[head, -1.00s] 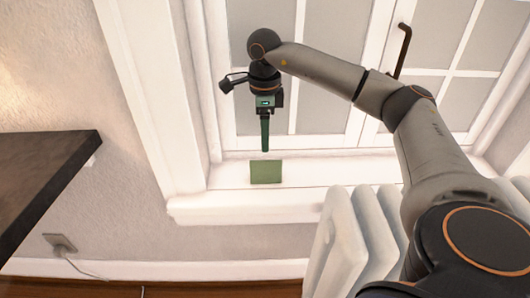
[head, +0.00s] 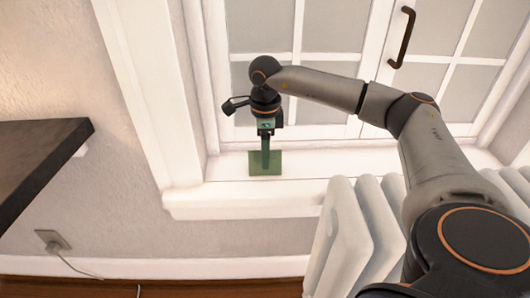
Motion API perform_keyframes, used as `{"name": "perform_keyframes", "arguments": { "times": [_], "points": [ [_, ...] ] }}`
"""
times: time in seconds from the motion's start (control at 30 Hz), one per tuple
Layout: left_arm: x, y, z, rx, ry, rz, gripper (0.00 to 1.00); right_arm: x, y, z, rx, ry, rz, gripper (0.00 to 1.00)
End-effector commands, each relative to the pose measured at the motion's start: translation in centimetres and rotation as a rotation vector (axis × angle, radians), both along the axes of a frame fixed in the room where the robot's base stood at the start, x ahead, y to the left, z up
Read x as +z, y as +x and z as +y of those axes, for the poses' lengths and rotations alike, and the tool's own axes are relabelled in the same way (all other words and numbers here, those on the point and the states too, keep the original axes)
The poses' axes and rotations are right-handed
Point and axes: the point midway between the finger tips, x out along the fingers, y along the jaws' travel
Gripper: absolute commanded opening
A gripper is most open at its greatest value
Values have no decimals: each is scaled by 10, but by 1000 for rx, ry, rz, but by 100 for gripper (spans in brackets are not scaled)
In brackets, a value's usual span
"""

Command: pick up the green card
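The green card (head: 276,170) is a small flat green piece on the white window sill (head: 230,198). My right gripper (head: 265,172) points down from above, its green fingers in front of the card and overlapping it in the head view. The fingers show edge-on as one narrow strip, so I cannot tell whether they are open or shut, or whether they touch the card. My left gripper is not in view.
A white radiator (head: 345,235) stands right of the card, below the sill. The window with a dark handle (head: 404,38) is behind the arm. A dark shelf or tabletop (head: 40,160) juts in at the left. A wall socket (head: 52,240) has a cable.

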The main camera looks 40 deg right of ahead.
Motion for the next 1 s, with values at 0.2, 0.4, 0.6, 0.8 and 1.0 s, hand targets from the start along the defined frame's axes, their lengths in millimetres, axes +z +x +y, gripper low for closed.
{"name": "perform_keyframes", "arguments": {
  "times": [0.2, 0.4, 0.6, 0.8, 1.0],
  "points": [
    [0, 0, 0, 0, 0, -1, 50, 0, 0, 0, 0, 0, 0, 31],
    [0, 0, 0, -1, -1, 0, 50, 0, 0, 0, 0, 0, 0, 9],
    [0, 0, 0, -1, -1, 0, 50, 0, 0, 0, 0, 1, -1, 0],
    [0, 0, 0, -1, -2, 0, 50, 0, 0, 0, 0, 1, -1, 0],
    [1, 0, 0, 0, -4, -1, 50, 2, 0, 0, 1, 1, -1, 0]
  ]
}}
